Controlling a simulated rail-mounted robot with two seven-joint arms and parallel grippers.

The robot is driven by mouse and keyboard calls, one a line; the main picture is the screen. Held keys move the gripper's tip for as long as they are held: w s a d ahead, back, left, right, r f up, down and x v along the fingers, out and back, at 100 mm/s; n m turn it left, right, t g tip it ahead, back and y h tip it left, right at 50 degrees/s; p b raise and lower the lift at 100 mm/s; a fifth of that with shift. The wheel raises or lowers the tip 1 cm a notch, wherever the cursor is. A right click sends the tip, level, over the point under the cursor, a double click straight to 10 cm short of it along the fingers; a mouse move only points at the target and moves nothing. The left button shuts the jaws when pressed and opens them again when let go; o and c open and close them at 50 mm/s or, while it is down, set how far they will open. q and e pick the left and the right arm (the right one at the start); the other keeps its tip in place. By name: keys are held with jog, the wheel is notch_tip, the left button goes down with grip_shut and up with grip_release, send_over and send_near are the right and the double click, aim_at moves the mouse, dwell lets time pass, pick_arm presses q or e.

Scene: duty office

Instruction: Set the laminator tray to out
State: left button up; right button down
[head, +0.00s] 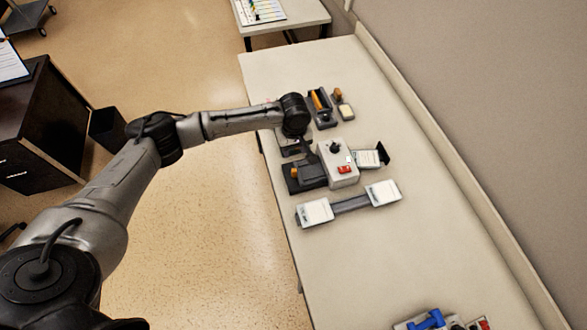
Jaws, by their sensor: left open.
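A light grey box (341,171) with a black knob on top and a red switch stands on the long table; it looks like the laminator. A dark tray-like part (304,177) with a small orange spot lies against its left side. I cannot tell for sure whether this is the tray or how far out it is. My left arm reaches in from the left, and its open gripper (297,145) points down just behind the dark part, partly hidden by the wrist. I see nothing held in it, and contact cannot be made out. My right gripper is not in view.
In front, a dark bar (350,204) joins two white plates. A white-labelled piece (368,158) sits right of the box. An orange-and-black item (319,104) and a small stamp-like item (343,104) stand behind. A wall runs along the right; the table front is mostly clear.

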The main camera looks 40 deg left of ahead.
aim_at(294, 170)
pick_arm(q)
notch_tip(294, 170, down, 13)
jog(key=shift+f, duration=0.1)
dwell(0.4)
grip_shut()
dwell(0.4)
